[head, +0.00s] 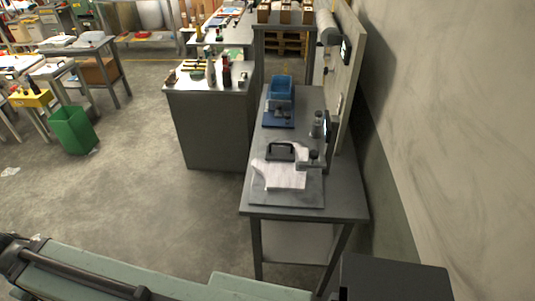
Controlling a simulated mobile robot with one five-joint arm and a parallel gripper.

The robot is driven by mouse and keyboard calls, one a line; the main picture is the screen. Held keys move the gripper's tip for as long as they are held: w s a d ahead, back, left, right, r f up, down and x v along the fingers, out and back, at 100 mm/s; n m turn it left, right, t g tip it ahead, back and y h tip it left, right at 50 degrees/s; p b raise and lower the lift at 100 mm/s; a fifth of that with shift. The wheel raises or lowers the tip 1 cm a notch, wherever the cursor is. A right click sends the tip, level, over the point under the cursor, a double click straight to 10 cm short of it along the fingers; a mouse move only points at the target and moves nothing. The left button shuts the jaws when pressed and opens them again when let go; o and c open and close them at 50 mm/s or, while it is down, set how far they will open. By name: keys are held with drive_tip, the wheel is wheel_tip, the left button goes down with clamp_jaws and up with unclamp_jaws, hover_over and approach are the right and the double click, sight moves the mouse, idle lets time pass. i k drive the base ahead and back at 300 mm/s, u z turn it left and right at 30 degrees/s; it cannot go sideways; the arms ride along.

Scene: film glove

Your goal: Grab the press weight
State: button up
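A dark item with a raised handle (280,151) sits at the back edge of a white sheet or cloth (287,176) on the grey workbench (343,205). It looks like the press weight, but it is too small to be sure. A grey metal cylinder (317,126) stands behind it to the right, near the bench's wall side. A dark stand with a small round top (314,157) is just right of the handled item. My gripper is not in view; only parts of my own body show along the bottom.
An upright panel (346,75) borders the bench's right side. A grey cabinet (207,125) with bottles stands to the left. The floor (155,205) left of the bench is clear.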

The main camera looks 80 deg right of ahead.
sight(276, 153)
drive_tip(key=u, duration=0.1)
drive_tip(key=i, duration=0.3)
drive_tip(key=z, duration=1.7)
drive_tip(key=i, duration=0.5)
drive_tip(key=u, duration=0.05)
